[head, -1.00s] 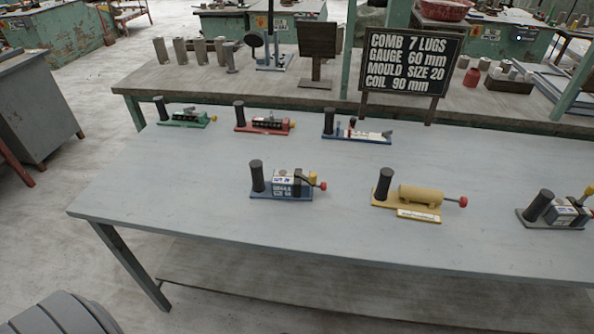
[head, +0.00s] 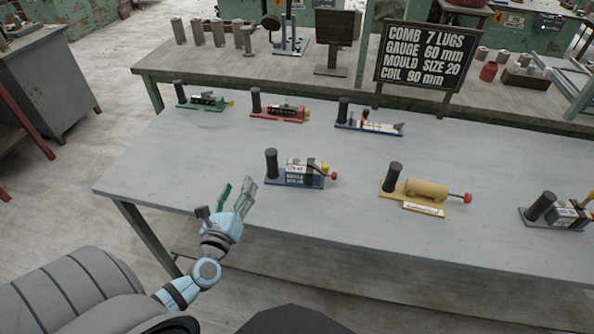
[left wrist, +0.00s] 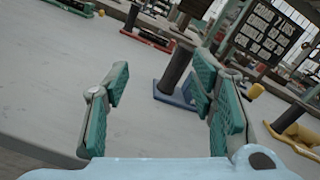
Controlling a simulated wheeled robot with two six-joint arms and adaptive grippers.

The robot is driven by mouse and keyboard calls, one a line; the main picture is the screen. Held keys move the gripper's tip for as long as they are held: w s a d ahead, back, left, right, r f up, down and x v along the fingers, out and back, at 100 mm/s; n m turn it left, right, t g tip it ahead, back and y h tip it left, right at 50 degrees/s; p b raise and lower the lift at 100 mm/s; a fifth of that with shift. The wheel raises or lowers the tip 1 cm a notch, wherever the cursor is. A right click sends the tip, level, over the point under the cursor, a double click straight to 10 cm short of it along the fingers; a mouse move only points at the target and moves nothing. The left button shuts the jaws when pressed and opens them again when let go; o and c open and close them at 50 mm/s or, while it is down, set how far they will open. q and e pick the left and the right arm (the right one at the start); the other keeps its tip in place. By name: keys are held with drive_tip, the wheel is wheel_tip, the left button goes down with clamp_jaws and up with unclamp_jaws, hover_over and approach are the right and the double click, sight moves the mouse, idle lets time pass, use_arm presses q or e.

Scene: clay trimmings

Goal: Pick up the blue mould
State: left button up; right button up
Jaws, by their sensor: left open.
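The blue-based mould (head: 295,175) stands at the front of the grey table, with a black upright handle, a pale labelled block and a red knob at its right end. My left gripper (head: 236,196) is open and empty, to the left and front of it near the table's front edge, and not touching it. In the left wrist view the open fingers (left wrist: 160,105) show, with the mould's black handle (left wrist: 174,70) beyond them; the right finger hides much of the mould. Another blue-based device (head: 370,124) stands in the back row. My right gripper is not in view.
A yellow mould (head: 425,190) and a grey-based one (head: 556,213) stand to the right. Green (head: 203,102) and red (head: 279,112) devices are in the back row. A black sign (head: 420,57) stands on the bench behind. The table's left part is bare.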

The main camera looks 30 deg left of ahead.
sight(269, 160)
use_arm(q)
drive_tip(key=m+h, duration=0.1)
drive_tip(key=m, duration=0.1)
drive_tip(key=w+d+m+h, duration=0.1)
drive_tip(key=m, duration=0.1)
drive_tip(key=w+m+h, duration=0.1)
drive_tip(key=m, duration=0.1)
drive_tip(key=shift+d+f+t, duration=0.2)
drive_tip(key=shift+f+t, duration=0.2)
drive_tip(key=shift+m, duration=0.4)
drive_tip(key=b+x, duration=0.1)
drive_tip(key=x, duration=0.8)
drive_tip(key=d+b+x, duration=0.1)
drive_tip(key=x, duration=0.4)
drive_tip(key=shift+w+f+b, duration=0.2)
drive_tip(key=shift+b, duration=0.1)
drive_tip(key=shift+s, duration=0.1)
clamp_jaws()
drive_tip(key=shift+r, duration=0.15)
